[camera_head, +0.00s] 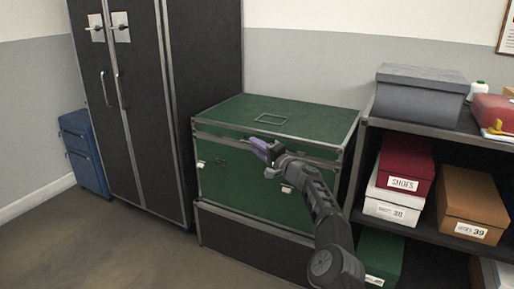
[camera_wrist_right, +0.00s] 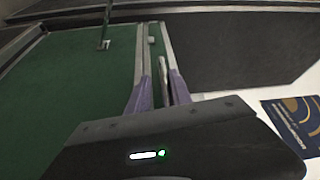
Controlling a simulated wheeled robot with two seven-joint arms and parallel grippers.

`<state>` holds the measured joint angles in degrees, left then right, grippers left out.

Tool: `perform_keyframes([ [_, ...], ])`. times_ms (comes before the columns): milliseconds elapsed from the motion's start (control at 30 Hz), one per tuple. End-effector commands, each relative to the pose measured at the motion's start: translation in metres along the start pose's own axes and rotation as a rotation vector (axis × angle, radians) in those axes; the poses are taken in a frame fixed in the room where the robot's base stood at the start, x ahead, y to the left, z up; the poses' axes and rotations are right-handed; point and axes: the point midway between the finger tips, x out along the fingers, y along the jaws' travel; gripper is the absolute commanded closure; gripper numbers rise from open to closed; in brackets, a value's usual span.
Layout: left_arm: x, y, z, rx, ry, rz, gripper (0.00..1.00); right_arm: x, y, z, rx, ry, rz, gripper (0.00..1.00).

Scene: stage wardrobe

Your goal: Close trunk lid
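The trunk (camera_head: 235,183) is a green box with metal edging, on a dark base against the wall. Its green lid (camera_head: 300,115) lies down over the body and looks level; whether a thin gap is left at the front cannot be told. A handle outline shows on the lid's top. Pale latches show on the front. My right gripper (camera_head: 262,149) is at the front, by the lid's front edge. My left gripper is out of view.
A dark wardrobe (camera_head: 145,110) stands shut at the trunk's left, with a blue suitcase (camera_head: 85,152) beyond it. A shelf (camera_head: 435,130) with shoe boxes and a grey box (camera_head: 420,95) stands close at the right. The floor (camera_head: 120,245) at front left is clear.

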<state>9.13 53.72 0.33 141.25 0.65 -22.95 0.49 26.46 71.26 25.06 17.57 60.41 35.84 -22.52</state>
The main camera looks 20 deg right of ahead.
Motion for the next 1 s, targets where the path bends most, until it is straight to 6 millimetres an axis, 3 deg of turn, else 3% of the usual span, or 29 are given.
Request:
perform_keyframes([
  [300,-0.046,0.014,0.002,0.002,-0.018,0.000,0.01,0.004,-0.064,-0.011,-0.003,0.002,-0.004,0.79],
  [500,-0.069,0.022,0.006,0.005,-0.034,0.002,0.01,0.006,-0.091,-0.015,-0.001,0.000,-0.006,0.79],
  [1000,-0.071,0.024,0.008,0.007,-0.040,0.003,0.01,0.006,-0.097,-0.015,-0.001,0.000,-0.007,0.79],
])
